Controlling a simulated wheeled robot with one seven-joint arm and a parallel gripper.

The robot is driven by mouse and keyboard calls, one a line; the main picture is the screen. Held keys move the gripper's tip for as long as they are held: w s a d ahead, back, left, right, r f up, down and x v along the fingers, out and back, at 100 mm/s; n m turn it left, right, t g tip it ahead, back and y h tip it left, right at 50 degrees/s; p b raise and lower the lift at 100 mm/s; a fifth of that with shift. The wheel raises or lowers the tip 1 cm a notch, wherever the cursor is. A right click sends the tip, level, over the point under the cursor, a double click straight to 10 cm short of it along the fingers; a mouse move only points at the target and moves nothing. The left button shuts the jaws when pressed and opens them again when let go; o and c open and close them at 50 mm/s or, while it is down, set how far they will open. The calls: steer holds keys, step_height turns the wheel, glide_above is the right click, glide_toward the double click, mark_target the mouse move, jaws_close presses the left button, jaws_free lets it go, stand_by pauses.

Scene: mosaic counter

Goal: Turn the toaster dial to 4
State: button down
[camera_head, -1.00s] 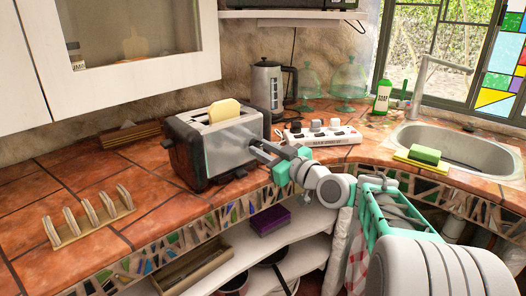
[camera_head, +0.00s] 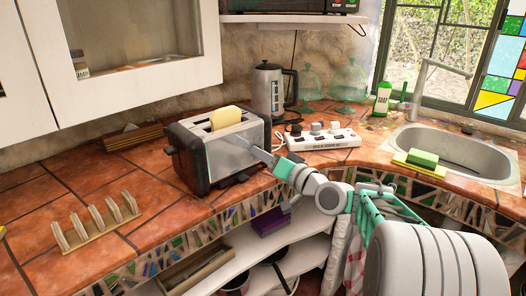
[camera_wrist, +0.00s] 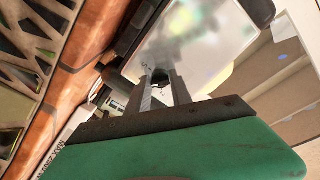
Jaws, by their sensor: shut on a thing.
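The toaster (camera_head: 220,152) is silver and black, with a slice of bread (camera_head: 226,117) in its top. It stands on the tiled counter. Its shiny side panel (camera_wrist: 205,38) fills the upper middle of the wrist view. My gripper (camera_head: 262,155) reaches the toaster's right part from the right. In the wrist view, my gripper (camera_wrist: 160,76) has its two fingers close together on a small dark dial (camera_wrist: 161,74) at the panel. The fingers hide most of the dial.
A power strip (camera_head: 322,142) with plugs lies right of the toaster, close to my arm. A kettle (camera_head: 267,92) stands behind it. A wooden rack (camera_head: 95,225) is at the left front. The sink (camera_head: 455,152) with a sponge (camera_head: 422,159) is at right. Open shelves lie below the counter.

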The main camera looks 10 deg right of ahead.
steer(key=shift+m, duration=0.6)
steer(key=shift+p, duration=0.3)
steer(key=c, duration=1.1)
jaws_free()
steer(key=shift+c, duration=0.2)
steer(key=v, duration=0.7)
steer(key=shift+s+d, duration=0.2)
steer(key=shift+s, duration=0.15)
